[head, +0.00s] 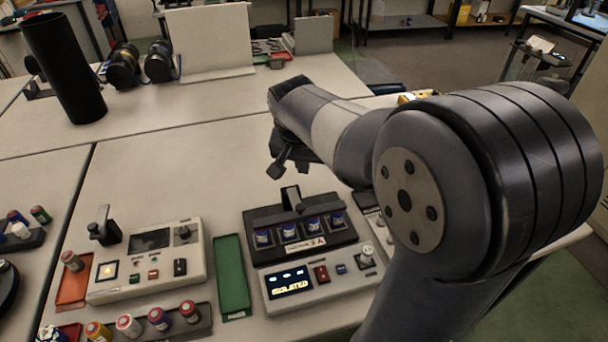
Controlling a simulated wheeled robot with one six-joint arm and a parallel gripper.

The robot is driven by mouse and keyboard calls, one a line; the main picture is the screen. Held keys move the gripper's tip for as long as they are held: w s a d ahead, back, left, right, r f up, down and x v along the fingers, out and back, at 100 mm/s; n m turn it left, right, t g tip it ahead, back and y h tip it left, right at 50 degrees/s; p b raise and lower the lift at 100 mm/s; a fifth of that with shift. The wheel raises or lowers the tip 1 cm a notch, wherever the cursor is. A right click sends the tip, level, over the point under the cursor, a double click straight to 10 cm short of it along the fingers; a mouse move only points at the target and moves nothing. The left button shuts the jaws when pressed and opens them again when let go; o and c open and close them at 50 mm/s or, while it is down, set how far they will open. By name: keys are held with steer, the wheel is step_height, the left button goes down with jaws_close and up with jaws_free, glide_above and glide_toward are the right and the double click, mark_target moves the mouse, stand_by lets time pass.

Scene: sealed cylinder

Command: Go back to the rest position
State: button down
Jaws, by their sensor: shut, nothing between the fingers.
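My gripper (287,163) hangs at the end of my arm, above the table and behind the black rack (300,241). The rack holds several blue-and-white capped vials (290,231) and has a dark upright handle on top. A grey control box (318,290) in front of it has a lit display that seems to read "ISOLATED". My arm hides part of the table on the right.
A second control box (148,262) stands left, with a green tray (232,276) between. A red tray (74,283) and a row of capped vials (158,319) lie near the front. A tall black cylinder (66,70) stands back left. The table middle is clear.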

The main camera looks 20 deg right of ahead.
steer(key=shift+v, duration=0.8)
steer(key=shift+f, duration=0.15)
